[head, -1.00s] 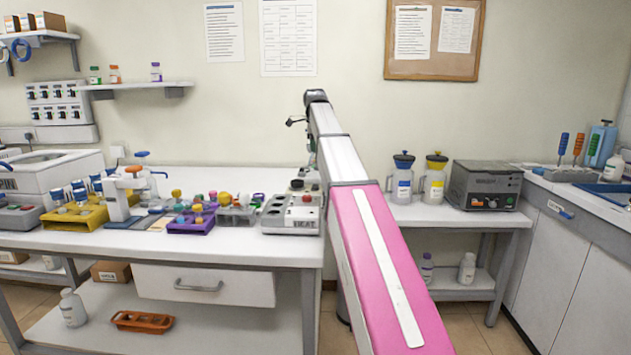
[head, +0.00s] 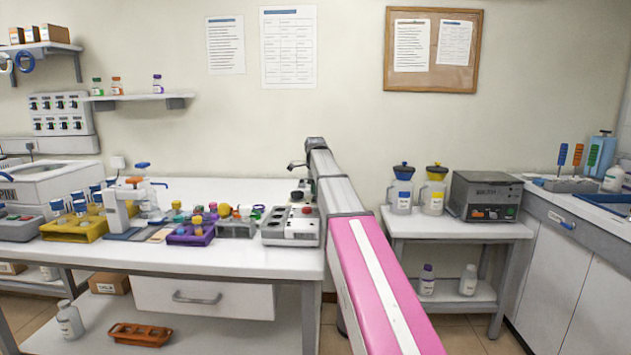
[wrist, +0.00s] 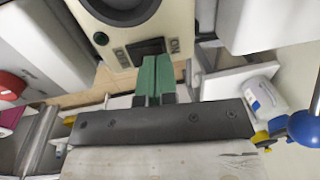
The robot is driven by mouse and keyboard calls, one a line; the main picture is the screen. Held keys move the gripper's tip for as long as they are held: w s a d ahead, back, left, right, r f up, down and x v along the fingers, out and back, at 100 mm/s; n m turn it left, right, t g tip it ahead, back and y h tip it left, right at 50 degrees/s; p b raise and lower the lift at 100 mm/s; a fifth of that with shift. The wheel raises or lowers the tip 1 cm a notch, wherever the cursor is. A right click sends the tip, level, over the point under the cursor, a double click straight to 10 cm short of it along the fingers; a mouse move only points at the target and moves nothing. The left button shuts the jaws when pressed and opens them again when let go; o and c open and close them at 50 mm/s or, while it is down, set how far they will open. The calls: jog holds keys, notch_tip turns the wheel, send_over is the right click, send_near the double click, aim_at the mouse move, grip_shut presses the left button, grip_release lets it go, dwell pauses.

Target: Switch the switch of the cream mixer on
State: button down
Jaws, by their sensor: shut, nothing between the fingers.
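In the wrist view a cream machine (wrist: 165,22) with a dark round top opening stands at the top. Its front carries a black round knob (wrist: 100,39) and a dark rectangular switch (wrist: 147,47) with small marks beside it. My gripper (wrist: 155,60), with green fingers, is shut and empty. Its tips point at the front panel and lie just below the switch in the picture. I cannot tell whether they touch it or which way the switch is set. In the head view my arm hides my gripper, and I cannot make out the cream machine there.
A grey block marked HEAT (head: 290,228) sits just left of my arm, with a purple rack (head: 191,235) further left. Right of my arm are a blue-capped jug (head: 401,190), a yellow-capped jug (head: 433,192) and a dark box device (head: 484,196). A white jug (wrist: 263,97) is near my gripper.

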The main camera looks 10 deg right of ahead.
jog(key=shift+f, duration=0.5)
jog(key=shift+w+f, duration=0.1)
jog(key=shift+f, duration=0.1)
jog(key=shift+s+a+r, duration=0.15)
jog(key=shift+s+r, duration=0.05)
jog(key=shift+s, duration=0.6)
